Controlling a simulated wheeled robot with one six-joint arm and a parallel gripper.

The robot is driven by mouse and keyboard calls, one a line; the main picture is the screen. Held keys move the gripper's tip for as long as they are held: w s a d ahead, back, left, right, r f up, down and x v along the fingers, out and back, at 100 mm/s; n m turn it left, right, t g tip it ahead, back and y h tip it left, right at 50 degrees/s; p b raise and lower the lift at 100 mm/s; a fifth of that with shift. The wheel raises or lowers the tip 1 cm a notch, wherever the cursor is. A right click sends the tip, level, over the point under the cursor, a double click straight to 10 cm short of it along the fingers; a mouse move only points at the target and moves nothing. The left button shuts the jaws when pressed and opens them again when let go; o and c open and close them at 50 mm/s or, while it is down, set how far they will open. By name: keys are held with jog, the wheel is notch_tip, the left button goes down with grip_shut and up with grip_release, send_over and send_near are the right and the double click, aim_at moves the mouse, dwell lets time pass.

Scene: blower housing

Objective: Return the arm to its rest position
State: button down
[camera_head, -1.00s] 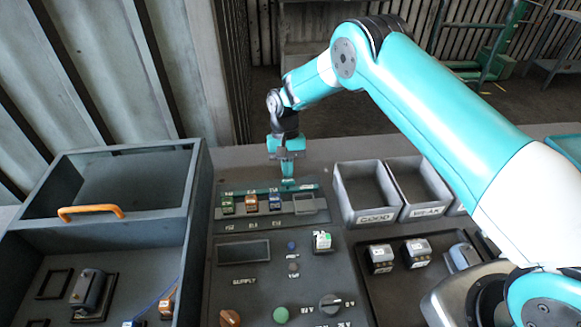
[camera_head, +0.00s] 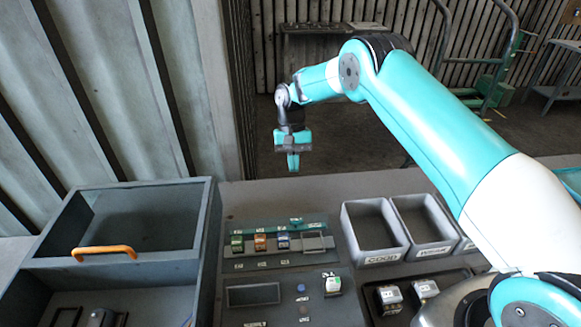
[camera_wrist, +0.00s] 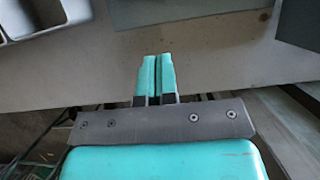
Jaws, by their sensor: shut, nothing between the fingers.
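My gripper (camera_head: 293,162) hangs fingers down beyond the far edge of the bench in the head view, apart from everything. Its two teal fingers are shut with nothing between them. They also show closed together in the wrist view (camera_wrist: 156,75), with grey bench surface behind them. My teal and white arm stretches from the lower right, bent at the elbow, above the bins.
A control panel (camera_head: 253,295) stands mid-bench, with green, orange and blue blocks in a rack (camera_head: 317,226) behind it. A grey box (camera_head: 207,225) with an orange handle (camera_head: 104,252) stands at left. Bare bench lies behind the rack.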

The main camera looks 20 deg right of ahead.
jog(key=shift+a+r, duration=0.1)
jog(key=shift+a, duration=0.05)
jog(key=s+a+r+n+t+y+b, duration=0.1)
jog(key=s+a+r+n+b, duration=0.15)
jog(key=s+r, duration=0.4)
jog(key=s+a+r+n+t+b, duration=0.1)
jog(key=s+a+r+n+b, duration=0.15)
jog(key=s+r, duration=0.45)
jog(key=s+r+n+t+y+b, duration=0.2)
jog(key=s+n+b, duration=0.1)
jog(key=s, duration=2)
jog(key=shift+a+n, duration=0.25)
jog(key=shift+n, duration=0.55)
